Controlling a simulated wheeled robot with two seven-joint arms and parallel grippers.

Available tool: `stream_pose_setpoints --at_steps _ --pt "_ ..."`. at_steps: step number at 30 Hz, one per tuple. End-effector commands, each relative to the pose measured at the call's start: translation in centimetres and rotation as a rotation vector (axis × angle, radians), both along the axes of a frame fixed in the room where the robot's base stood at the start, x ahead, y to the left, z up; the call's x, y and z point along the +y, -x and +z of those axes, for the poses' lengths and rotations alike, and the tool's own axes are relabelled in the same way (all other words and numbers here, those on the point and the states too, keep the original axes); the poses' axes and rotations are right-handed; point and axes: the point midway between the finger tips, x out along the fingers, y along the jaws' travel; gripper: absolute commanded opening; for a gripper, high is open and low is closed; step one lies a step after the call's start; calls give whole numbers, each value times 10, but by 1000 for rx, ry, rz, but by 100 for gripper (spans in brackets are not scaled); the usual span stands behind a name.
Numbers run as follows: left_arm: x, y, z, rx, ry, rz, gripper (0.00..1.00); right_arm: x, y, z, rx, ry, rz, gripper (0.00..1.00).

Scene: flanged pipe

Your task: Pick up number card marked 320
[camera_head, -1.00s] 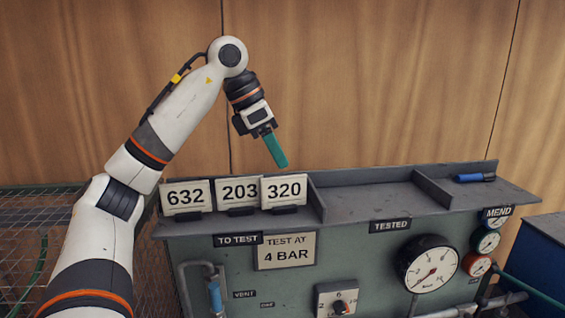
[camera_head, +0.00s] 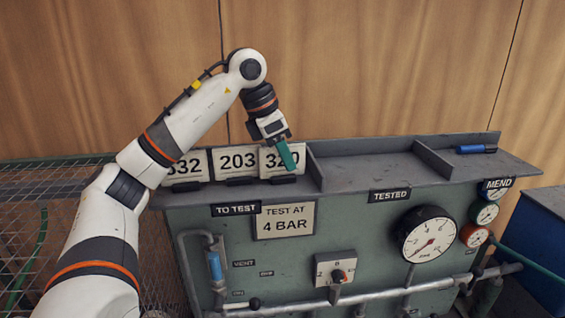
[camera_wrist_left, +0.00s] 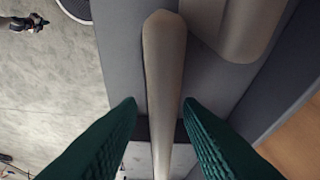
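The number card marked 320 (camera_head: 269,161) stands upright in a dark holder on the shelf above the TO TEST label. My left gripper (camera_head: 289,167), with green fingers, is at this card and covers part of its last digits. In the left wrist view, a card seen edge-on (camera_wrist_left: 163,70) runs between the two parted fingers (camera_wrist_left: 161,125), with a gap on each side. The gripper is open. Card 203 (camera_head: 237,163) stands just left of it. Card 632 (camera_head: 187,169) is partly hidden by my left arm. My right gripper is not in view.
The shelf has dividers and an empty middle bay (camera_head: 365,168) above the TESTED label. A blue cylinder (camera_head: 477,149) lies in the right bay. A gauge panel (camera_head: 378,247) faces front below. A wire mesh rack (camera_head: 40,185) is at left.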

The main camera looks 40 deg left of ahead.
Motion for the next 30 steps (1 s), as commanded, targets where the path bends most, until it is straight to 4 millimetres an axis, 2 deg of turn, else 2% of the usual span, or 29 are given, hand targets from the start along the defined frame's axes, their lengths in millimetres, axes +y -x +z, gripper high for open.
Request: stream_pose_setpoints --at_steps 4,30 --pt "-1 -2 -7 1 -1 0 33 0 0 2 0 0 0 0" --pt "-1 -2 -12 -1 1 0 33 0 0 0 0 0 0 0"
